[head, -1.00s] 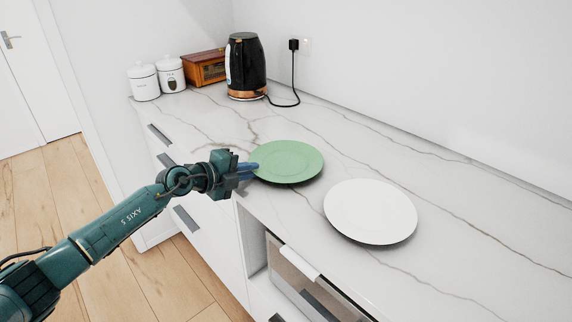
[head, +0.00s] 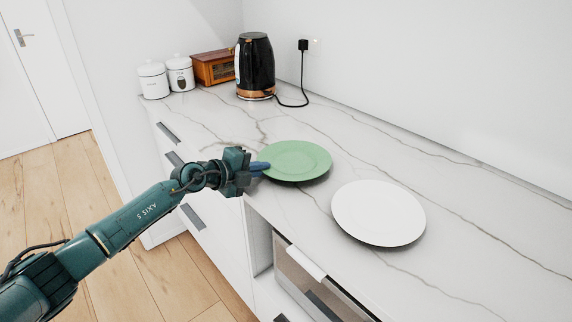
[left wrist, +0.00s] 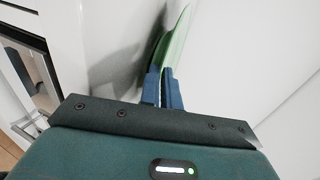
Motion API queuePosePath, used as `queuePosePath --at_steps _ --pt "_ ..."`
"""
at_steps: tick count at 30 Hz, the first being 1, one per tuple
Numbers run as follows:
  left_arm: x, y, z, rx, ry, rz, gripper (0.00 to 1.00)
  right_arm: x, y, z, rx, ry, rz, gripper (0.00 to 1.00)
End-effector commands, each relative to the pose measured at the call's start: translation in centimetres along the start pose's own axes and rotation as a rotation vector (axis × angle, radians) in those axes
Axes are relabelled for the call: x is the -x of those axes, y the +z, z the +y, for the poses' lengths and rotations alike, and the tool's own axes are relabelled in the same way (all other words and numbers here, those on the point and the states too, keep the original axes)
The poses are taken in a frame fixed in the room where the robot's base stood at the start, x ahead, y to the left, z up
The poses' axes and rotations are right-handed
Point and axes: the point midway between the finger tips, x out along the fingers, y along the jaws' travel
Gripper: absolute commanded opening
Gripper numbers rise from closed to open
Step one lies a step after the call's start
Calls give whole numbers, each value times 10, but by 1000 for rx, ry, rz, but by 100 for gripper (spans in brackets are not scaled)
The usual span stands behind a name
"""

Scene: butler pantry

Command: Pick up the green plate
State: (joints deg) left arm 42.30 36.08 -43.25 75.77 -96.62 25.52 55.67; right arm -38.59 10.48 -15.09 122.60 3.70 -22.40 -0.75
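The green plate (head: 297,160) lies on the marble counter, left of the white plate. My left gripper (head: 260,167) is at the green plate's near-left rim. In the left wrist view the green plate (left wrist: 178,45) is seen nearly edge-on. The two blue fingers of my left gripper (left wrist: 163,88) are close together there, with the plate's rim between them. The fingers look shut on the rim. I see no clear gap under the plate, and cannot tell whether it is lifted. My right gripper is not in view.
A white plate (head: 378,213) lies close to the right of the green one. A black kettle (head: 255,66), a wooden box (head: 213,68) and two white canisters (head: 153,80) stand at the back. The counter (head: 400,140) is clear behind the plates.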

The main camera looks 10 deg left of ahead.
Motion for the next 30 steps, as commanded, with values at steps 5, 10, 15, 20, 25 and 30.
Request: queuePosePath --at_steps 5,10,15,20,25,30 --pt "3 1 -8 0 3 -1 0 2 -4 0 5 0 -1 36" --pt "14 1 -40 -3 -2 -1 0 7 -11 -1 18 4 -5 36" --pt "25 0 -71 -3 -2 0 0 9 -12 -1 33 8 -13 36" --pt "31 0 -90 -1 -3 0 0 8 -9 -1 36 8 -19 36" --pt "33 0 -95 0 0 -1 0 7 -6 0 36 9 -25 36" --pt "33 0 -95 0 0 -1 0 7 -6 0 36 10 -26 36"
